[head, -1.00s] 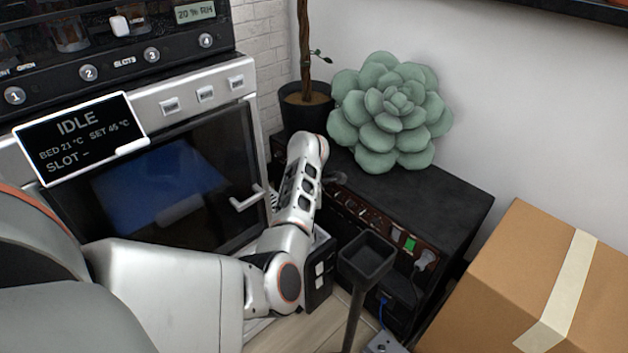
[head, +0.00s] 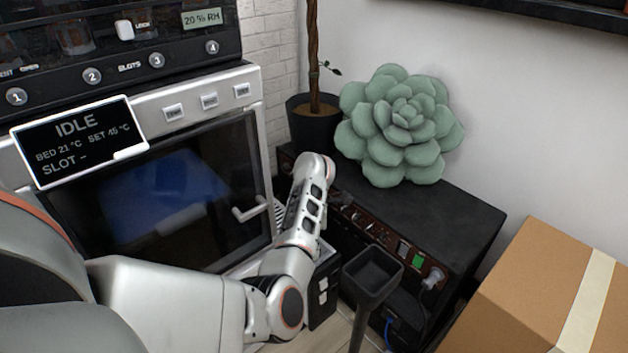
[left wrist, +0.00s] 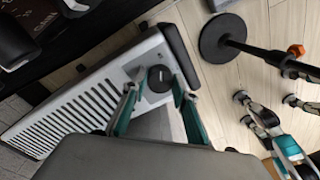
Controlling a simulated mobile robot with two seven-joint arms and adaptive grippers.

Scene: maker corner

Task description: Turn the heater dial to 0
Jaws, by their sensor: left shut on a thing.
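The heater (left wrist: 95,95) is a pale grey box with a slotted grille and a dark end strip, seen in the left wrist view. Its round black dial (left wrist: 159,79) sits on the top face near the strip. My left gripper (left wrist: 157,88) has its teal fingers on either side of the dial and is shut on it. The dial's marks are too small to read. In the head view my left arm reaches down by the oven, hiding the gripper and the dial. My right gripper is not clearly seen.
An oven-like machine (head: 225,160) with an IDLE display (head: 80,143) stands left. A black cabinet (head: 455,215) bears a succulent (head: 402,125) and a potted plant (head: 315,125). A black tray on a pole (head: 372,272) stands close to my arm. A cardboard box (head: 520,290) is at right.

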